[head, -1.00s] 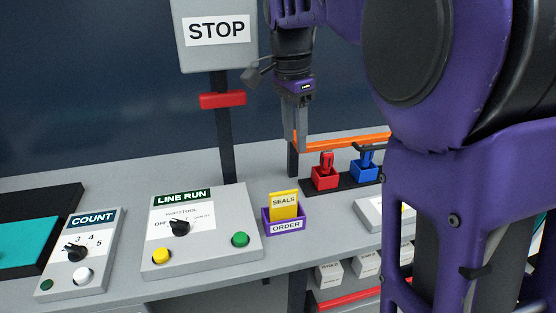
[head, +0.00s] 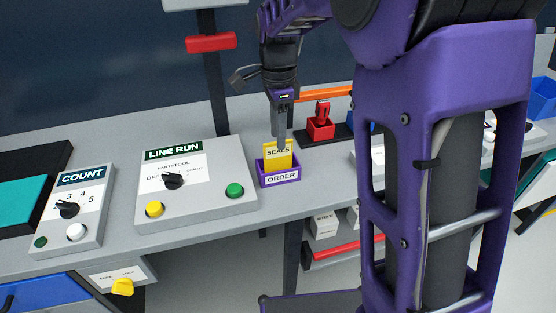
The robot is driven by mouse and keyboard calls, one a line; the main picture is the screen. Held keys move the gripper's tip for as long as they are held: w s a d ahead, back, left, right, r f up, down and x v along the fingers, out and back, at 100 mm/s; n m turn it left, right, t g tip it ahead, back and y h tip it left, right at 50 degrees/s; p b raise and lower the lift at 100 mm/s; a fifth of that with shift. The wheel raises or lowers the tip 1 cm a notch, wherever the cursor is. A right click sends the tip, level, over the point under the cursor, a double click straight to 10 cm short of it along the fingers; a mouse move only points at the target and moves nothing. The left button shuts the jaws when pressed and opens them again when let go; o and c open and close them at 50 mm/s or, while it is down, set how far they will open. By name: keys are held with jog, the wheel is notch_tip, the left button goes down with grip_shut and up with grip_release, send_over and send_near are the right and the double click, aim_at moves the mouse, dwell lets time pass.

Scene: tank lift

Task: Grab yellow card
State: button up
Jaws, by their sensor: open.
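The yellow card (head: 275,160), labelled SEALS, stands upright in a small purple holder (head: 281,179) labelled ORDER on the grey bench. My gripper (head: 281,142) points down from above, with its fingertips at the card's top edge in the picture, overlapping part of the SEALS label. The jaws are open, though from this side the fingers nearly line up. I cannot tell whether the fingers straddle the card or hang in front of it. The card still sits in the holder.
The LINE RUN box (head: 195,185) with its knob and buttons stands just left of the holder. The COUNT box (head: 70,210) is farther left. A red holder (head: 320,129) is behind right, near an orange bar (head: 325,93). A dark post (head: 214,80) rises behind.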

aim_at(278, 151)
notch_tip(278, 151, down, 5)
jog(key=shift+s+f+b, duration=0.15)
jog(key=shift+b, duration=0.3)
grip_shut()
